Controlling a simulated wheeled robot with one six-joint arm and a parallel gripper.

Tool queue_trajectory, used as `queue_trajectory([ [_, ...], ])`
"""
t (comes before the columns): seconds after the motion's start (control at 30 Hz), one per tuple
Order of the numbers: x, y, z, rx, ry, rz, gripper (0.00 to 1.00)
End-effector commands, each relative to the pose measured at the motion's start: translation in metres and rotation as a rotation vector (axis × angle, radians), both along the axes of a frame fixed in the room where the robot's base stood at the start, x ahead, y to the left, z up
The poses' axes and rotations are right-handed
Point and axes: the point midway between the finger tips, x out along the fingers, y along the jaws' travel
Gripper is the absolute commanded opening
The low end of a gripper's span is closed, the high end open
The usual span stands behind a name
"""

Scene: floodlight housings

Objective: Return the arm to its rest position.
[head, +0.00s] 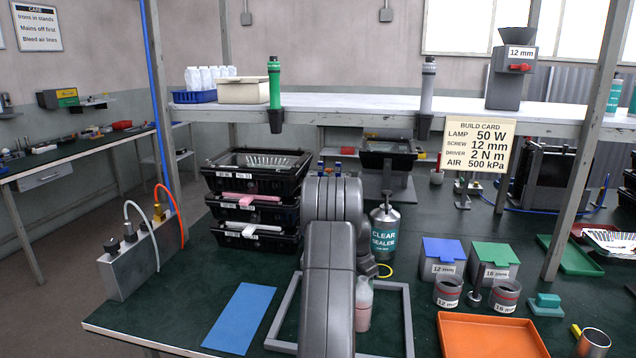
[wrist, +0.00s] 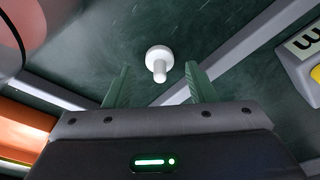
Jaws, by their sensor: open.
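My gripper (wrist: 156,70) shows in the wrist view with its two green fingers apart and nothing clasped between them. A small white piece with a round head and a short stem (wrist: 158,62) shows beyond the fingertips against the dark green bench top. I cannot tell how far it is from the fingers. In the head view my grey arm reaches over the bench, and my gripper is hidden behind it.
Stacked black trays (head: 250,215) are left, an orange tray (head: 490,338) right. A shelf (head: 340,112) spans above. The bench around the blue mat (head: 240,318) is fairly clear.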

Motion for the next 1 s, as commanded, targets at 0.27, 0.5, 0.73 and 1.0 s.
queue_trajectory([
  [0.27,0.001,-0.001,0.012,0.000,-0.001,0.000,0.50],
  [0.5,0.001,-0.001,0.023,-0.001,0.001,0.000,0.50],
  [0.73,0.001,-0.001,0.024,-0.001,0.001,0.000,0.50],
  [1.0,0.000,-0.001,0.007,0.000,0.004,0.000,0.50],
])
